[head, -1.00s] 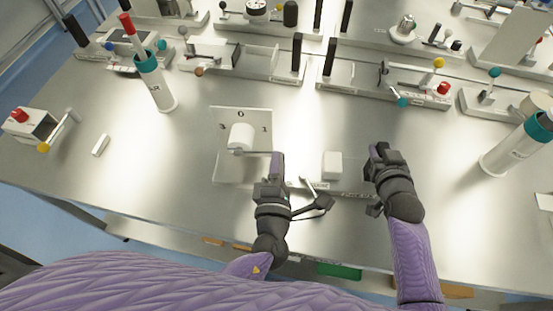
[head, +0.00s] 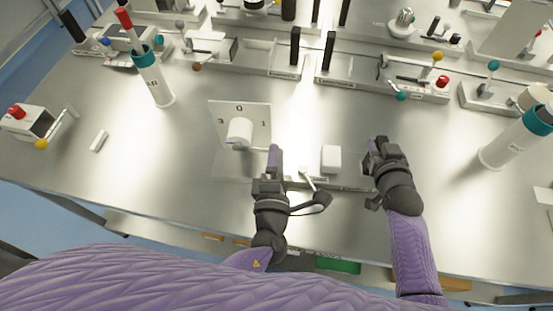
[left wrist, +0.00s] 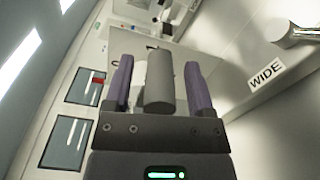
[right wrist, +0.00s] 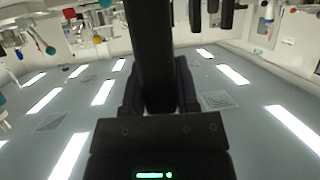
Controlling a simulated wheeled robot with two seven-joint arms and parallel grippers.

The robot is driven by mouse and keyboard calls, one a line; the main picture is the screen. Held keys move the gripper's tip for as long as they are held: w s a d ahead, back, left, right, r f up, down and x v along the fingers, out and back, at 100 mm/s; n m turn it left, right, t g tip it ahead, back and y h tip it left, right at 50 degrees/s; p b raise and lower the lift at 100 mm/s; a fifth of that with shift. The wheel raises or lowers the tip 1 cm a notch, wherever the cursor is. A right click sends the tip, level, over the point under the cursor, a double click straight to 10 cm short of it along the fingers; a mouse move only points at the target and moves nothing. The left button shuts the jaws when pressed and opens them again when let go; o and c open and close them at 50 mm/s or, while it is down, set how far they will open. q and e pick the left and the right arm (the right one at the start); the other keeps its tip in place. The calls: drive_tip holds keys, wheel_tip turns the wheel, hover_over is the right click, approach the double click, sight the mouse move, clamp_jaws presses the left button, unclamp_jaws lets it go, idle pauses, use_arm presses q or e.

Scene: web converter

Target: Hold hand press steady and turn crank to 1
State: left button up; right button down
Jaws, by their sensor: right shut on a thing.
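The hand press has an upright white plate (head: 254,112) marked 3, 0 and 1, with a white round hub (head: 240,130) in front of it. A thin crank arm runs from the hub to the right, toward my left gripper (head: 273,160). In the left wrist view a grey cylinder (left wrist: 159,82), seemingly the crank's grip, stands between the two purple fingers, with a gap on both sides. My right gripper (head: 377,150), at the right end of the press base, is shut on a dark bar (right wrist: 152,50). In the head view that bar is mostly hidden.
A white block (head: 331,158) and a small lever (head: 308,176) lie between my grippers. A white cylinder with teal top (head: 152,78) stands behind left, another (head: 512,145) at the right. A red-button box (head: 30,120) is far left. Other devices fill the back.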

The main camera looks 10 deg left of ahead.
idle(0.3)
use_arm(q)
drive_tip(key=shift+r+n, duration=0.2)
drive_tip(key=shift+n, duration=0.1)
drive_tip(key=s+a+r+n, duration=0.2)
drive_tip(key=a+r+n, duration=0.6)
drive_tip(key=n, duration=0.9)
drive_tip(key=s, duration=1.1)
drive_tip(key=s+a+f+n+g, duration=0.1)
drive_tip(key=s+f+n+g, duration=0.2)
drive_tip(key=f, duration=0.6)
drive_tip(key=s+a+f+n+g, duration=0.2)
drive_tip(key=f+n+g, duration=0.3)
drive_tip(key=f, duration=0.5)
drive_tip(key=s+a+f+n+g, duration=0.1)
drive_tip(key=s+f+n+g, duration=0.3)
drive_tip(key=f+n, duration=0.4)
wheel_tip(320, 180, down, 2)
drive_tip(key=shift+a+f+g, duration=0.1)
drive_tip(key=shift+a+g, duration=0.15)
drive_tip(key=shift+g, duration=0.05)
